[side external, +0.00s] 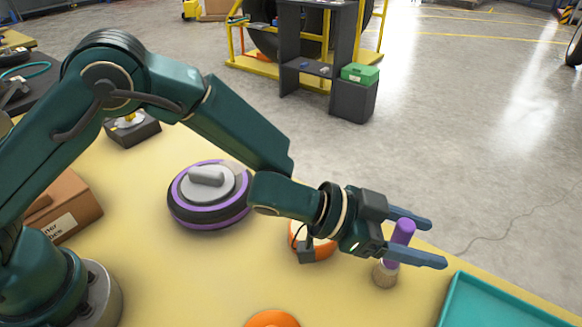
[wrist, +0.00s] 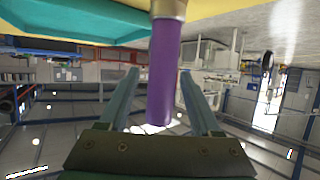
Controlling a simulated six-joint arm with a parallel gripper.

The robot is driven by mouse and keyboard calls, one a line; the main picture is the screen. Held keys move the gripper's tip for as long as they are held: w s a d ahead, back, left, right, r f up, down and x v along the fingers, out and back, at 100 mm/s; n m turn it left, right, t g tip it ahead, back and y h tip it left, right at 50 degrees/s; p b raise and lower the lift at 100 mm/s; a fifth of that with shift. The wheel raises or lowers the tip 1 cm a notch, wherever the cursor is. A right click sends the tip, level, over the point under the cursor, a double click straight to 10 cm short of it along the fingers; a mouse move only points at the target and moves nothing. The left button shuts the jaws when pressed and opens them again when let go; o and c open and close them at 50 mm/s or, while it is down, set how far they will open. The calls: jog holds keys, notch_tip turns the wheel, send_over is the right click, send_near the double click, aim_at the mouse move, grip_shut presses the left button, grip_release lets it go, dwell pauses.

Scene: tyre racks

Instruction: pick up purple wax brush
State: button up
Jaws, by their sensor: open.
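The purple wax brush (side external: 403,232) stands upright on the yellow table, with its purple handle up and its tan bristle end (side external: 385,274) down. My gripper (side external: 437,243) is open, reaching out level, with its two blue fingers on either side of the purple handle in the side view. In the wrist view the purple handle (wrist: 163,75) shows between the two fingers of my gripper (wrist: 158,75), nearer the right finger. I cannot tell whether either finger touches it. The brush's bristle end is cut off at the top of the wrist view.
A teal tray (side external: 500,302) lies at the table's right front corner, close to the brush. A purple-striped round object with a grey handle (side external: 208,195) sits mid-table. An orange round object (side external: 318,247) is partly hidden under my wrist, and another orange one (side external: 272,319) is at the front edge.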

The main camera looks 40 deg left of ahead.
grip_shut()
jog(key=shift+r, duration=0.1)
jog(key=w+a+r, duration=0.2)
jog(key=a+r, duration=0.9)
jog(key=shift+w+a, duration=0.2)
jog(key=shift+w, duration=0.2)
